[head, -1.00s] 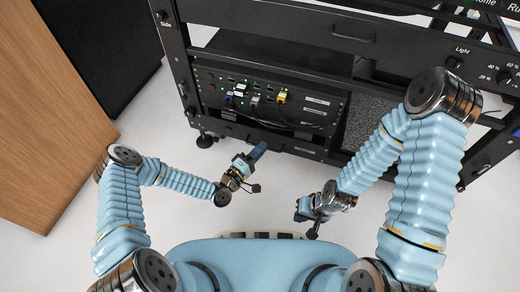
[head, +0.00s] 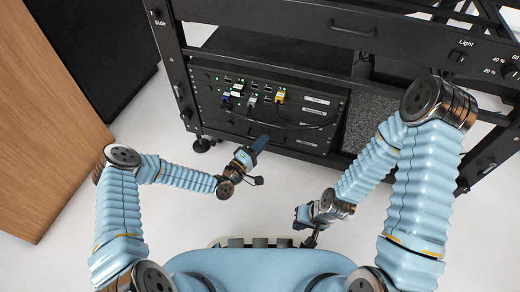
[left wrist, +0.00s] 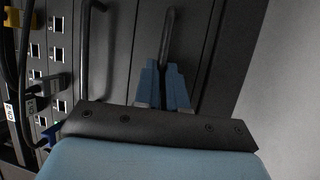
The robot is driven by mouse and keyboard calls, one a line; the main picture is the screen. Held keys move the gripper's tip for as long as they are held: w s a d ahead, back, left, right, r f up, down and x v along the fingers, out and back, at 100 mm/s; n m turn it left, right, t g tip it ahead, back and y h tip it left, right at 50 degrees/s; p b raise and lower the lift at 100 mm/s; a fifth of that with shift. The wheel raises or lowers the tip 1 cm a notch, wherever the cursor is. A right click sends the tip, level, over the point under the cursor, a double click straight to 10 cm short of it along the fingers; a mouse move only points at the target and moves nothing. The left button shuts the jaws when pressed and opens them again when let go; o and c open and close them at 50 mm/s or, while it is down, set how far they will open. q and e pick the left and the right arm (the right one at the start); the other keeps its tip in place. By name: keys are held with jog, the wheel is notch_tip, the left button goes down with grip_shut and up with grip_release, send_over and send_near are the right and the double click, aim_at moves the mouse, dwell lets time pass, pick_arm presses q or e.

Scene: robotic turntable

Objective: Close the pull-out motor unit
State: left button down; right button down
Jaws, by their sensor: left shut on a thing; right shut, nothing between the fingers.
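The motor unit (head: 292,140) is the low dark panel in the rack, below the port panel. From above, its front looks nearly in line with the rack, but the exact gap is hard to tell. My left gripper (head: 262,141) reaches its front from below. In the left wrist view the blue fingers (left wrist: 164,84) are shut around a dark bar handle (left wrist: 169,32), which runs between them. The fingers hide part of the handle. My right gripper (head: 300,216) is shut and empty, low in front of my body, away from the rack.
The port panel (head: 225,105) has cables, one with a yellow plug (head: 280,96). A second bar handle (left wrist: 92,45) stands left of the gripped one. A rack foot (head: 201,145) stands at left. White floor (head: 165,215) is clear before the rack. A wooden panel (head: 50,130) stands at far left.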

pick_arm(q)
jog(key=c, duration=1.2)
grip_release()
jog(key=shift+w, duration=0.2)
jog(key=p+v, duration=0.1)
jog(key=v, duration=1.2)
jog(key=shift+s+a+f, duration=0.1)
jog(key=shift+s+a, duration=0.05)
jog(key=shift+s, duration=0.2)
